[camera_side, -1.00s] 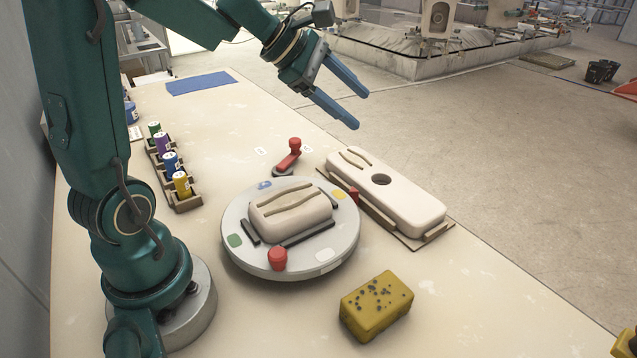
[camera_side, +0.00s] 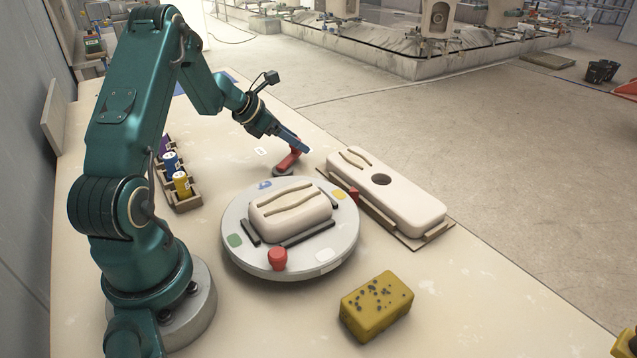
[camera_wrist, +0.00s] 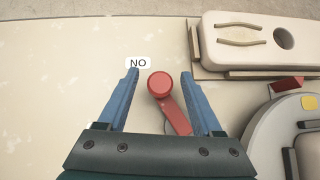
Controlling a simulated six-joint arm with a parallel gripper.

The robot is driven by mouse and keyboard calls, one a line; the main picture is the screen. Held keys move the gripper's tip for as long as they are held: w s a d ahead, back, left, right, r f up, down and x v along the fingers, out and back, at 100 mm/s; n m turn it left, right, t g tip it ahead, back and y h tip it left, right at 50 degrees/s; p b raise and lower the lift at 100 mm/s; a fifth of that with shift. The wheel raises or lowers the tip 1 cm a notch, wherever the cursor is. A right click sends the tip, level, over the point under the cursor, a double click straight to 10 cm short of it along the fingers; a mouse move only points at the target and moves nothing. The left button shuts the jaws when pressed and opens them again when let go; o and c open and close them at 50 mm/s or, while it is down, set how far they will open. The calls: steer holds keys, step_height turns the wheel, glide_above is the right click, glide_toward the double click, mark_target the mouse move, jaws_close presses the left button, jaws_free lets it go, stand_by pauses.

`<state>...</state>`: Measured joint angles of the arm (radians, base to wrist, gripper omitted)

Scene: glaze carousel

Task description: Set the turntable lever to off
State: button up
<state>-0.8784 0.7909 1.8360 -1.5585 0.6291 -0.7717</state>
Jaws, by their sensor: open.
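The turntable lever is a red arm with a round knob (camera_wrist: 158,84) on a grey pivot; it also shows in the side view (camera_side: 287,162), behind the turntable (camera_side: 232,256). My gripper (camera_wrist: 160,77) is open, its blue fingers on either side of the red knob, with a gap on both sides. It also shows in the side view (camera_side: 300,145), low over the lever. A white label reading "NO" as seen from the wrist (camera_wrist: 138,62) lies by the left fingertip. Another small label (camera_side: 260,151) lies left of the lever, too small to read.
The turntable carries a cream mould and a red knob (camera_side: 278,258). A long cream mould (camera_side: 410,198) lies on a board to the right. A yellow sponge (camera_side: 376,305) is in front. A rack of colour jars (camera_side: 182,184) stands left. Bare table lies left of the lever.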

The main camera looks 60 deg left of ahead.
steer(key=shift+w+f, duration=0.25)
steer(key=shift+f, duration=0.05)
jaws_close()
steer(key=shift+d+r, duration=0.1)
stand_by(1.2)
